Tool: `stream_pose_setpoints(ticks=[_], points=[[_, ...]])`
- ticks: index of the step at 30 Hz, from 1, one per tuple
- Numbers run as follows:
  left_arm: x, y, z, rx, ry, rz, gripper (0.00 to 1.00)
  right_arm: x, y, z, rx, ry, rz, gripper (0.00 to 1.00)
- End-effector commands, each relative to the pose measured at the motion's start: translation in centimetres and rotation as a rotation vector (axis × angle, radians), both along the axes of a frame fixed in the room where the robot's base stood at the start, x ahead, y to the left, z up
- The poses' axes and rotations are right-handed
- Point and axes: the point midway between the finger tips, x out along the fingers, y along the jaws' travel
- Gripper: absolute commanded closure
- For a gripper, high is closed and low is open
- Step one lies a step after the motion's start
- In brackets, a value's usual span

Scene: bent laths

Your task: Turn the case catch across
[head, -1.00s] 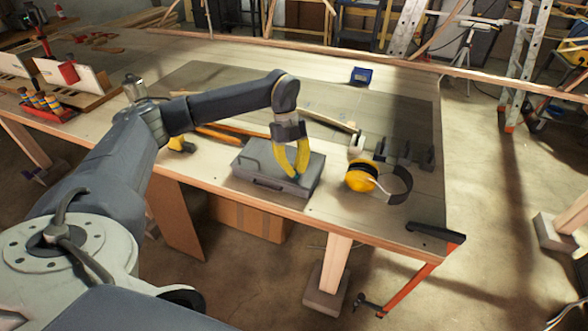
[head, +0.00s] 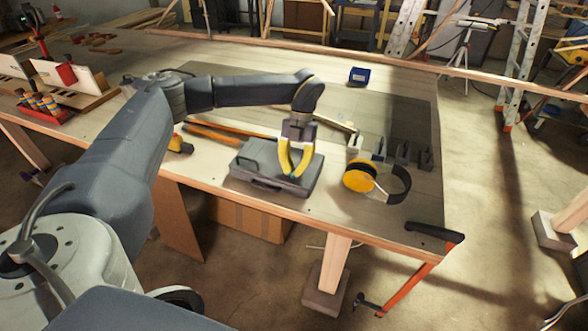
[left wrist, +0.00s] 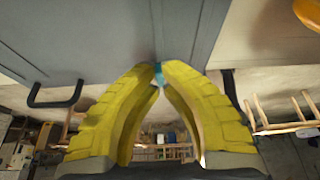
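The grey case (head: 256,164) lies closed near the bench's front edge, its dark handle facing the front. It fills the top of the left wrist view (left wrist: 95,35), with the handle (left wrist: 55,103) at left. My left gripper (head: 292,176) points down at the right part of the case's lid. Its yellow fingers meet at the tips in the left wrist view (left wrist: 159,72). A small teal piece, apparently the catch (left wrist: 158,73), is pinched between the tips and mostly hidden by them. My right gripper is not in view.
Yellow ear defenders (head: 360,178) with a dark band lie just right of the case. Dark blocks (head: 402,153) stand behind them. An orange-handled tool (head: 215,134) lies behind left, and a clamp (head: 436,233) hangs at the front right corner.

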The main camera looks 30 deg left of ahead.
Motion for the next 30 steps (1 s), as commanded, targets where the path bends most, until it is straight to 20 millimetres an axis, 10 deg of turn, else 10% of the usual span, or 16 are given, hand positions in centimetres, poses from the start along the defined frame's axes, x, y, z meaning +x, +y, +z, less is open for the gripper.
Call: stream_pose_setpoints(ticks=[19,26,30], points=[[-0.12,-0.06,-0.05,0.0,0.004,-0.047,1.0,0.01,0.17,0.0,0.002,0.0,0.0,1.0],[-0.07,-0.04,-0.03,0.0,0.002,-0.046,0.7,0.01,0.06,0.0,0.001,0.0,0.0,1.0],[-0.05,-0.03,-0.02,0.0,0.002,-0.046,0.7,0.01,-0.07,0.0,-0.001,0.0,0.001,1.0]])
